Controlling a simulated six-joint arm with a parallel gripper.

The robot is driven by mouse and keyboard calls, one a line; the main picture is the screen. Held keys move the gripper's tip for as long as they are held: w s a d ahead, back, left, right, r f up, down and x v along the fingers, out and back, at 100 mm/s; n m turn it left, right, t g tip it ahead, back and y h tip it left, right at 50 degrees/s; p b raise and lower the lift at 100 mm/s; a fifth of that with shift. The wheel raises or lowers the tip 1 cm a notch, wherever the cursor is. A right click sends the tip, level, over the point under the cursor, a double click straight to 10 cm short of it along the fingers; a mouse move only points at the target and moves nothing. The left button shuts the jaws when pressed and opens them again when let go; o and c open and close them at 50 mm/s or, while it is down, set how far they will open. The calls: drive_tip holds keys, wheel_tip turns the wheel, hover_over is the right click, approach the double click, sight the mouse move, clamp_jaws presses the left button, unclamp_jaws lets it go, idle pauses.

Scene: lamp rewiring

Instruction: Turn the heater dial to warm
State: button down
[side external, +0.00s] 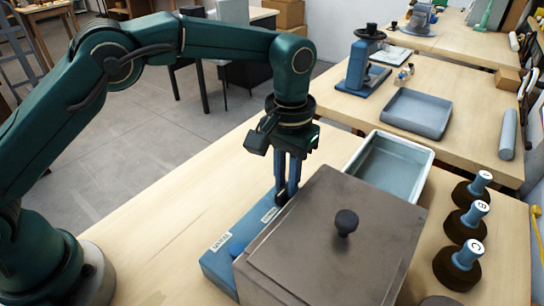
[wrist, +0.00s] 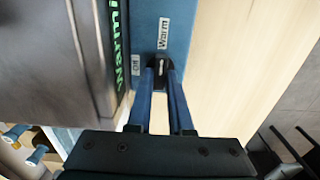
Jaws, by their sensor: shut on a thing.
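The heater is a long blue base (side external: 215,262) along the left side of a grey metal box with a lid (side external: 320,240). Its small black dial (wrist: 161,66) has a white mark and sits beside the labels "Off" (wrist: 136,65) and "Warm" (wrist: 163,33). The white mark appears to point up toward "Warm". My gripper (side external: 284,192) points down at the far end of the base. Its blue fingers are shut on the dial, one on each side, partly hiding it.
A shallow tray (side external: 395,160) stands behind the box. Several dark-based pegs with blue tops (side external: 466,222) stand at the right. The black lid knob (side external: 346,222) rises close to my gripper. Bare wooden table (side external: 165,215) lies left of the base.

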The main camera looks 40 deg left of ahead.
sight(286, 187)
idle(0.3)
drive_tip(key=c, duration=0.8)
unclamp_jaws()
drive_tip(key=shift+r, duration=2.6)
